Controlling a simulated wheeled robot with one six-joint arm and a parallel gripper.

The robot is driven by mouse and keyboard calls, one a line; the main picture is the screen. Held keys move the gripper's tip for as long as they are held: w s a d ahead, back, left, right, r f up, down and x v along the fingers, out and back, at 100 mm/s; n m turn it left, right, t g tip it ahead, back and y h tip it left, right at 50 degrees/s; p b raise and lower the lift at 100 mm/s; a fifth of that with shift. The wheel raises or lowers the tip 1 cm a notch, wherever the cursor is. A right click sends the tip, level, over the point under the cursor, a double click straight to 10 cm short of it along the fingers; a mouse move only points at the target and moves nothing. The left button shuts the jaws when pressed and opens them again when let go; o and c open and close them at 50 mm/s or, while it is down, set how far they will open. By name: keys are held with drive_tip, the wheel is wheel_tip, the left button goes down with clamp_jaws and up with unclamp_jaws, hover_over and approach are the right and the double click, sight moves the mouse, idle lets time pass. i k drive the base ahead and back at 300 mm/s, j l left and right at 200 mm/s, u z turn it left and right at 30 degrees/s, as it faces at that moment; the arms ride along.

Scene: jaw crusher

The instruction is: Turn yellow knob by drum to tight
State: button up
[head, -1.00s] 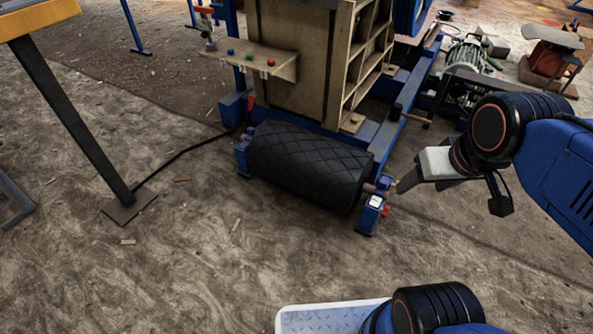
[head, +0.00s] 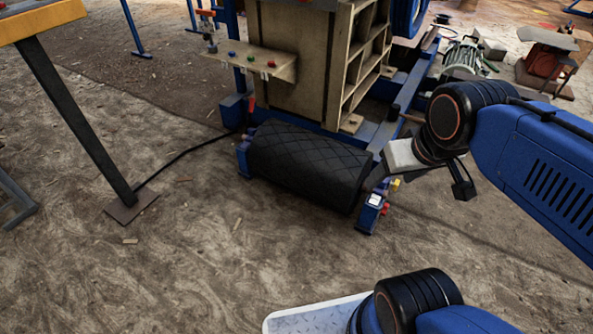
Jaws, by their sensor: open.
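The black drum (head: 306,168) with a diamond-grooved surface lies across the front of the crusher. A small yellow knob (head: 395,185) shows by the drum's right end, at the top of a blue bracket (head: 369,214) with a white label. A red knob (head: 385,209) sits just below it on the bracket. My gripper (head: 380,180) is just above and beside the yellow knob, at the drum's right end. Its fingers point down and left, and their tips are small and partly lost against the drum and bracket. I see nothing held, and whether it touches the knob cannot be told.
The crusher body (head: 300,65) and its blue frame rail (head: 407,85) stand behind the drum. A shelf with coloured buttons (head: 250,62) juts out at left. A black cable (head: 180,158) crosses the ground. Open ground lies in front of and left of the drum.

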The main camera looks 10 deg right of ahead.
sight(395, 185)
drive_tip(key=i+l+u, duration=0.1)
drive_tip(key=i+l, duration=0.25)
drive_tip(key=i, duration=0.2)
drive_tip(key=k+l+z, duration=0.25)
drive_tip(key=k+l, duration=0.2)
drive_tip(key=k+l+z, duration=0.25)
drive_tip(key=l, duration=0.3)
drive_tip(key=i+j, duration=0.3)
drive_tip(key=i+j+u, duration=0.15)
drive_tip(key=j, duration=0.4)
drive_tip(key=i, duration=0.1)
